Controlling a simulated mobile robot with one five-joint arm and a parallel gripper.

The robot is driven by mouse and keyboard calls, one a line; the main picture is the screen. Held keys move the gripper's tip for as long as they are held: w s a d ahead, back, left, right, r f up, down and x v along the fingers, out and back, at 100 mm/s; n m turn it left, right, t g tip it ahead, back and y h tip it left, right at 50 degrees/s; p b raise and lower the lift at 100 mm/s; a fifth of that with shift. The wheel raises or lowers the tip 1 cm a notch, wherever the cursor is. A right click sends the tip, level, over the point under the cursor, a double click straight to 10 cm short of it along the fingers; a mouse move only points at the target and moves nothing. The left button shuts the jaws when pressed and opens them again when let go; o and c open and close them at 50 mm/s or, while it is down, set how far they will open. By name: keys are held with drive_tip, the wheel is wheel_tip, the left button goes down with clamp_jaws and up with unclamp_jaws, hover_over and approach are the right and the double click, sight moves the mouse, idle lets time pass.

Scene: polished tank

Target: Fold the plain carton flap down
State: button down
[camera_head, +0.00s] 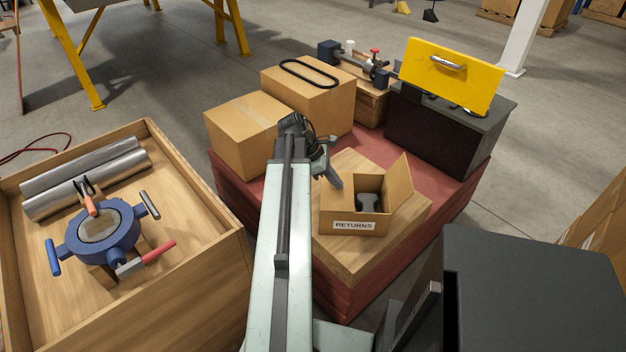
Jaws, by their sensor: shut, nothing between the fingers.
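A small open carton (340,213) with a "RETURNS" label on its front stands on a wooden board on the red platform. Its plain flap (400,182) stands up at the right side, tilted outward. A dark grey part (368,202) lies inside the carton. My gripper (336,182) is shut and empty at the carton's left rear edge, on the opposite side from the flap. I cannot tell whether its tip touches the carton wall. My arm comes up from the bottom of the view, left of the carton.
Two closed cartons (242,137) (318,105) stand behind my arm, the rear one with a black loop on top. A dark toolbox (425,135) with a raised yellow lid (450,75) stands behind right. A wooden crate (205,262) is at left, a dark box (535,290) front right.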

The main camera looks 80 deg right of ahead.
wheel_tip(320, 180, up, 8)
drive_tip(key=p, duration=0.7)
drive_tip(key=shift+f, duration=0.2)
